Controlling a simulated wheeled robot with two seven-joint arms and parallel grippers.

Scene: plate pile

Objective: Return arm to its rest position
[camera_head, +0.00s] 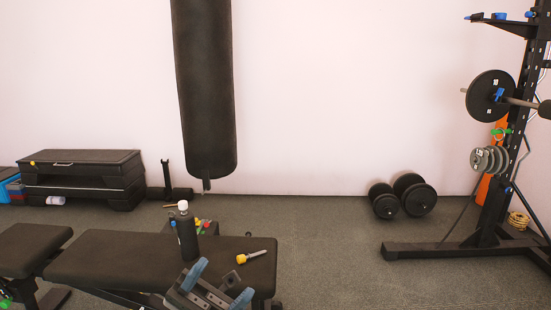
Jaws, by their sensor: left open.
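My left gripper (217,287) shows at the bottom of the view, in front of the right part of the black bench (110,262). Its two blue-tipped fingers are apart, with nothing seen between them. A dark bottle with a white cap (187,235) stands upright on the bench, just beyond the gripper. My left arm is mostly out of view below the picture. My right gripper is not in view.
A yellow-ended tool (250,256) lies on the bench, right of the bottle. A punching bag (205,90) hangs behind. Dumbbells (414,195) lie by the wall, and a weight rack (497,190) stands at right. The floor between bench and rack is clear.

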